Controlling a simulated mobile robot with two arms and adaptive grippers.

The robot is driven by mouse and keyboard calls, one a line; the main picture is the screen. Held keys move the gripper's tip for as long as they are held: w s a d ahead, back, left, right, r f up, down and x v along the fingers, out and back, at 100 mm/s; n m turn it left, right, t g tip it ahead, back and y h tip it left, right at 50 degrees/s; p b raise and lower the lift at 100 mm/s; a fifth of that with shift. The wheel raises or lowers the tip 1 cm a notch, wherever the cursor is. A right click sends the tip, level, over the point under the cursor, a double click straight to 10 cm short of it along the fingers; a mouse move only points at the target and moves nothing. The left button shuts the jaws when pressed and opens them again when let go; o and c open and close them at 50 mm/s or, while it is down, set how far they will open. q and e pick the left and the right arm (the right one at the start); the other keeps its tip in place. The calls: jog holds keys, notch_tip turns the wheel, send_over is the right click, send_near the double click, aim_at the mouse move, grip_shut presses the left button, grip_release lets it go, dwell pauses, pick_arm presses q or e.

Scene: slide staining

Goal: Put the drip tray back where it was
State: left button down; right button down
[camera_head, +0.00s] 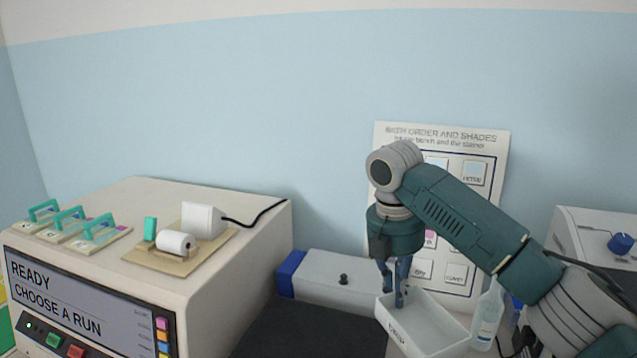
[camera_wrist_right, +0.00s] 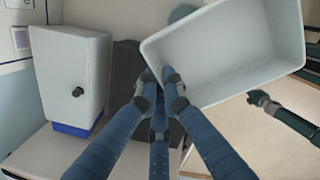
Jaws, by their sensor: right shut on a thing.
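The drip tray is a white, open, empty rectangular tray (camera_head: 440,340) with a small dark label on its near left wall, at the lower right of the head view. It fills the upper right of the right wrist view (camera_wrist_right: 230,45). My right gripper (camera_head: 399,300) points down and is shut on the tray's wall near its left corner; its blue fingers also show in the wrist view (camera_wrist_right: 160,85). I cannot tell whether the tray's base touches the bench. My left gripper does not show in the head view.
A stainer (camera_head: 235,280) with a screen stands at left, with slide holders and a roll on top. A white box with a blue end (camera_head: 335,280) lies behind a dark mat (camera_head: 300,335). A clear bottle (camera_head: 488,315) stands close right of the tray. A poster (camera_head: 440,135) stands behind.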

jog(key=s+d+f+m+g+y+b, duration=0.1)
jog(key=s+d+f+m+g+b, duration=0.1)
jog(key=s+f+m+b, duration=0.8)
jog(key=s+d+f+m, duration=0.1)
jog(key=s+f+m, duration=0.8)
jog(key=s+m, duration=0.3)
jog(key=shift+s+d+f, duration=0.2)
jog(key=shift+s+f, duration=0.1)
jog(key=shift+s, duration=0.85)
jog(key=shift+w+d+r, duration=0.1)
